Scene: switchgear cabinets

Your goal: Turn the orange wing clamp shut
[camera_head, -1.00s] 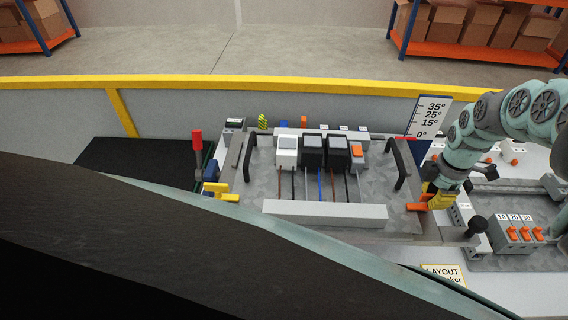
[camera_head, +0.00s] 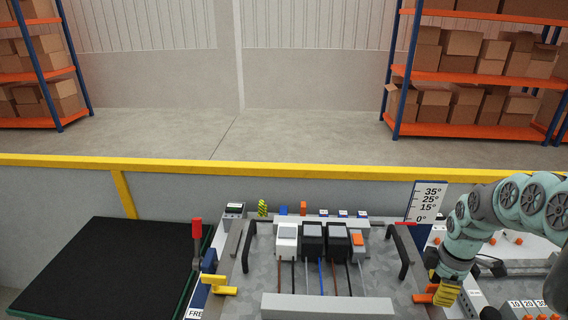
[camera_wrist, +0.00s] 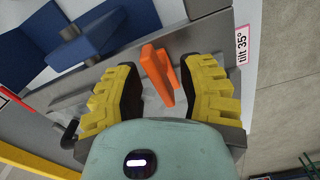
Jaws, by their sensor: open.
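The orange wing clamp (camera_head: 425,297) sits at the right edge of the grey tilting panel (camera_head: 385,272). In the wrist view the orange wing clamp (camera_wrist: 156,72) stands between my gripper's two yellow fingers. My gripper (camera_wrist: 168,85) is open, with visible gaps between the clamp and both fingers. In the head view my gripper (camera_head: 440,290) points down right beside the clamp and partly hides it. A label reading "tilt 35°" (camera_wrist: 242,45) is near the clamp.
A yellow clamp (camera_head: 217,284) is at the panel's left edge, near a red-topped lever (camera_head: 197,230). Black handles (camera_head: 405,252) flank the breaker row. An angle scale (camera_head: 427,202) stands behind. A black mat (camera_head: 100,265) lies at left.

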